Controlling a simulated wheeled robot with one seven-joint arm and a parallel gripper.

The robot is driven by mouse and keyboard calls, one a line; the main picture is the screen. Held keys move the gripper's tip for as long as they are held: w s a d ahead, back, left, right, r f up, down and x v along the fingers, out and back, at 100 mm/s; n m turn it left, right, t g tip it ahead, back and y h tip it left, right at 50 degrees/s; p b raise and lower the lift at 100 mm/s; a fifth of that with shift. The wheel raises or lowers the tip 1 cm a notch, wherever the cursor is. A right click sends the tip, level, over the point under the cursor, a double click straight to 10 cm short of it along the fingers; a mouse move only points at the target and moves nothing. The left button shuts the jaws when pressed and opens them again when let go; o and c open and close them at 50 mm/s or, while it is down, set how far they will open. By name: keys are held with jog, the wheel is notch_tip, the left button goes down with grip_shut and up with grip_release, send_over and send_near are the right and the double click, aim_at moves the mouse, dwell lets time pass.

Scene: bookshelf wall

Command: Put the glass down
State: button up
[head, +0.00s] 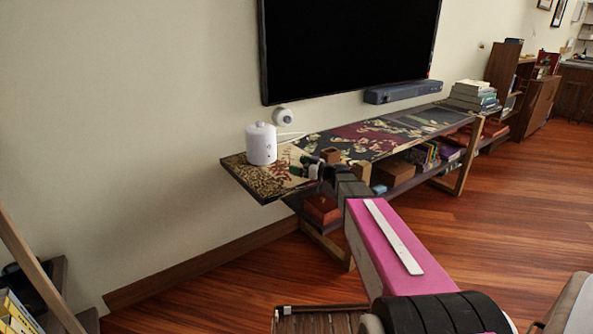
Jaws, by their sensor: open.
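My gripper (312,169) is at the far end of my arm, over the near left part of the long low console table (268,187) with the patterned top. It is small in the picture, and its jaws are open. I cannot clearly make out a glass. A small pale patch shows by the fingertips, but I cannot tell if it is glass or part of the table's pattern. My arm hides part of the table top.
A white cylindrical device (261,144) stands left of my gripper, and a small brown block (330,156) is close beside it. A black television (350,45) and soundbar (402,91) are above. Stacked books (473,96) stand at the table's far end.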

jog(key=shift+x, duration=0.8)
jog(key=c, duration=1.2)
jog(key=shift+o, duration=0.2)
jog(key=shift+s, duration=0.1)
jog(key=s+d+r, duration=0.8)
jog(key=s, duration=0.4)
jog(key=s+d+f+m+t+h, duration=0.1)
jog(key=s+d+f+t, duration=0.1)
jog(key=s+d+f, duration=0.45)
jog(key=w+a+r+n+g+y, duration=0.1)
jog(key=w+a+r+g, duration=0.1)
jog(key=w+a+r, duration=0.4)
jog(key=shift+w+a+r, duration=0.25)
jog(key=shift+w+a, duration=0.1)
jog(key=shift+w, duration=0.15)
